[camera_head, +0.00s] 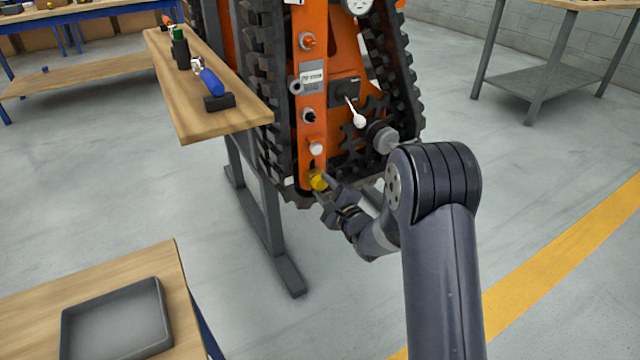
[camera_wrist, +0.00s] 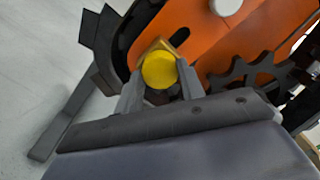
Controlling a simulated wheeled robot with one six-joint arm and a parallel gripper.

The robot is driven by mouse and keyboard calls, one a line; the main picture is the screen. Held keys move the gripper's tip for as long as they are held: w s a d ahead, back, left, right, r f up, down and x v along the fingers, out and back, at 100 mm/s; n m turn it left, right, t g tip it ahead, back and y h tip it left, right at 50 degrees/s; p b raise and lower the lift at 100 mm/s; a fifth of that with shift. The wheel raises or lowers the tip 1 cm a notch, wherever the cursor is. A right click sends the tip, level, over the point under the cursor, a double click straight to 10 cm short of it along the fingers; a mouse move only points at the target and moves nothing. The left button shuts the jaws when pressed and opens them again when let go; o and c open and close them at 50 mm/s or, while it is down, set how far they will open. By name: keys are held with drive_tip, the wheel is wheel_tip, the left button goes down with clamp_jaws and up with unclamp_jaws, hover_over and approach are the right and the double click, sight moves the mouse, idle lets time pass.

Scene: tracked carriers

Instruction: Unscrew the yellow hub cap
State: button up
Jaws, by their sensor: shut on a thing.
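The yellow hub cap (camera_head: 318,181) sits low on the orange carrier's side plate (camera_head: 311,120), below a white knob. It also shows in the wrist view (camera_wrist: 159,70) as a round yellow face with a brownish-gold angular part behind it. My gripper (camera_head: 322,187) reaches it from the lower right. In the wrist view my gripper (camera_wrist: 159,84) has one finger on each side of the cap and is shut on it. The cap is at the plate; whether its thread is still engaged cannot be seen.
Black tracks (camera_head: 260,90) flank the plate, and a dark sprocket (camera_wrist: 245,78) is close on the right. A wooden shelf (camera_head: 240,112) with tools is at upper left. A grey tray (camera_head: 68,335) lies on a bench at lower left. Open floor is at right.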

drive_tip(key=shift+f+n+b, duration=0.2)
drive_tip(key=shift+n+b, duration=0.8)
drive_tip(key=shift+n, duration=0.1)
drive_tip(key=n+b, duration=0.2)
drive_tip(key=n, duration=0.1)
drive_tip(key=shift+n, duration=0.3)
drive_tip(key=n, duration=0.3)
drive_tip(key=shift+r, duration=0.2)
drive_tip(key=shift+n, duration=0.5)
drive_tip(key=n, duration=0.9)
drive_tip(key=shift+n, duration=0.4)
